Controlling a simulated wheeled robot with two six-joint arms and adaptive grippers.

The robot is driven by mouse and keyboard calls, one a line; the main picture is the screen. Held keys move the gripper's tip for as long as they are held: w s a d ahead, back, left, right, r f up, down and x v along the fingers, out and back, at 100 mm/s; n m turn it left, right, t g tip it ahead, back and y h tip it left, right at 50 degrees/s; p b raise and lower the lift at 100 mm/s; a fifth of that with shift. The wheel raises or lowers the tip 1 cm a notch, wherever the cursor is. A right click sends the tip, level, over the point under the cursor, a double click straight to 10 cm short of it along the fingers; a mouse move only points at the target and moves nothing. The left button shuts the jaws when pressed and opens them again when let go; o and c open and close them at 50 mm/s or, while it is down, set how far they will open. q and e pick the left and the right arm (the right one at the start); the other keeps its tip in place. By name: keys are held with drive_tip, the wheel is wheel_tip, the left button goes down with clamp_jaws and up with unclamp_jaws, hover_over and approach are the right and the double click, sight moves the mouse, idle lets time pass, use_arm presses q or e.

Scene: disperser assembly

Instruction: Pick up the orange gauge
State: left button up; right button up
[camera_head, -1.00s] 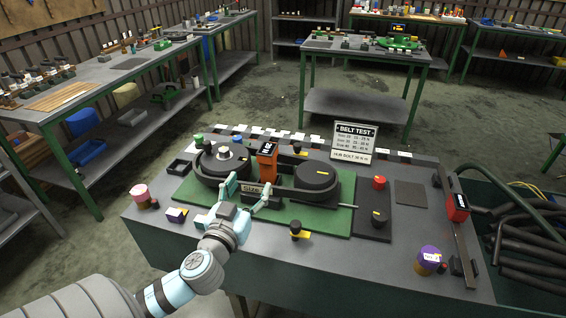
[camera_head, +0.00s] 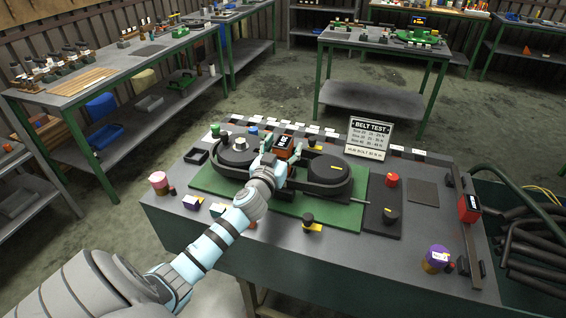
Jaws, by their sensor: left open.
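My right gripper is not in view.
The left pulley (camera_head: 237,152) and right pulley (camera_head: 330,172) sit on a green base plate (camera_head: 340,216). A belt test sign (camera_head: 369,138) stands behind. A red device (camera_head: 468,208) is at the right. Small pots and knobs stand along the near table.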

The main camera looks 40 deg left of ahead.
use_arm(q)
clamp_jaws()
drive_tip(key=shift+r, duration=0.1)
idle(0.3)
